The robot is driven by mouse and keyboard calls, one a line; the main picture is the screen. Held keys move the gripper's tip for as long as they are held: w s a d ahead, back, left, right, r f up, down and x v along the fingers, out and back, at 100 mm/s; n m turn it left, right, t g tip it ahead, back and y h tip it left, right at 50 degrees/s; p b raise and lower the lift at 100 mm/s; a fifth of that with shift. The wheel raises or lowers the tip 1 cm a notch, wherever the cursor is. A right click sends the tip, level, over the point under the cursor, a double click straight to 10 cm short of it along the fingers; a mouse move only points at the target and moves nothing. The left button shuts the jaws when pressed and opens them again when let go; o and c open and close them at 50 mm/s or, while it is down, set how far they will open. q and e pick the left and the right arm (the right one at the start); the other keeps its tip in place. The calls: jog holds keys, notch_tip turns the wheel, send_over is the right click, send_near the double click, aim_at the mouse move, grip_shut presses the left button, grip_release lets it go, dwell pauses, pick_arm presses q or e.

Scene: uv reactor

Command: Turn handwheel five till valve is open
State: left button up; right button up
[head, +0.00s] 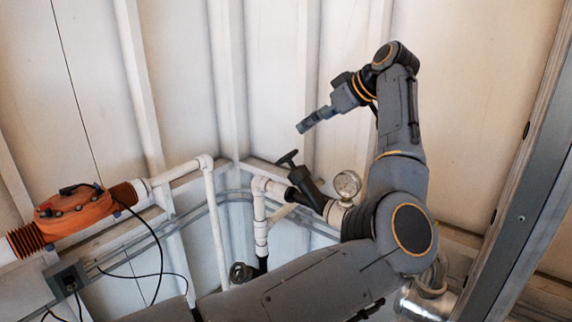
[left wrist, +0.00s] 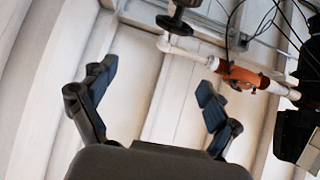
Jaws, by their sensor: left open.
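A black handwheel (head: 288,158) sits on a dark angled valve body (head: 306,188) in the white pipework, at the middle of the head view. A second dark handwheel (head: 240,272) is lower, beside the vertical pipe. I see no number on either, so I cannot tell which is five. My left gripper (head: 304,125) is above the upper handwheel, apart from it. In the left wrist view my left gripper (left wrist: 156,80) has its fingers spread wide with nothing between them. A dark handwheel (left wrist: 180,24) shows beyond the fingers at the top. My right gripper is not in view.
A round gauge (head: 347,184) stands right of the upper valve, close to my left arm. An orange ribbed unit (head: 75,213) with loose black cables is on the left pipe. A metal beam (head: 520,190) is at the right. Pale wall panels (head: 270,75) lie behind.

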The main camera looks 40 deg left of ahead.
aim_at(285, 156)
pick_arm(q)
jog(key=shift+h, duration=0.5)
jog(key=p+x, duration=0.1)
jog(key=x, duration=0.3)
jog(key=d+f+x, duration=0.1)
jog(key=x, duration=0.4)
jog(key=s+p+x, duration=0.1)
jog(key=x, duration=0.4)
jog(key=shift+d+f+p, duration=0.1)
jog(key=shift+f+p, duration=0.25)
jog(key=shift+f, duration=0.1)
jog(key=c, duration=1.1)
jog(key=g+p, duration=0.1)
jog(key=p, duration=0.3)
jog(key=shift+r+n+g, duration=0.3)
jog(key=shift+r, duration=0.1)
jog(key=shift+c, duration=0.2)
jog(key=shift+s+f+n+g+h+p, duration=0.1)
jog(key=shift+f+n+g+h+p, duration=0.25)
jog(key=shift+g+p, duration=0.8)
